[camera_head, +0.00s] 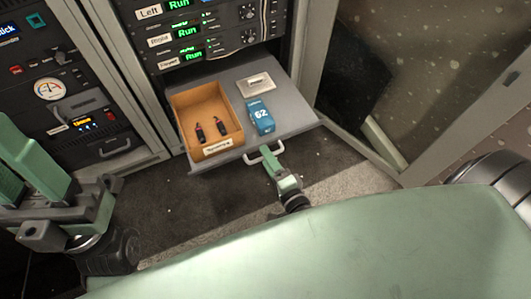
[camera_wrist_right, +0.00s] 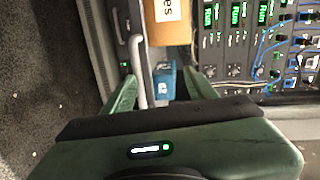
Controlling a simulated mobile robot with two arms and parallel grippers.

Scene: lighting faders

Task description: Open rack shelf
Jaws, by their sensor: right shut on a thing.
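The rack shelf (camera_head: 292,112) is a grey tray pulled out from the rack, with a white handle (camera_head: 262,154) on its front edge. My right gripper (camera_head: 270,160) is at this handle in the head view, shut on it. In the right wrist view the white handle (camera_wrist_right: 138,75) stands between the two green fingers (camera_wrist_right: 160,92). My left gripper (camera_head: 38,160) is at the left of the head view, with its green fingers apart and nothing seen between them.
On the shelf are an orange-brown box (camera_head: 205,115) holding dark connectors, a blue box (camera_head: 260,117) marked 62, and a small pale plate (camera_head: 256,84). Rack units (camera_head: 200,35) sit above. An open door frame (camera_head: 385,150) stands right; dark carpet lies below.

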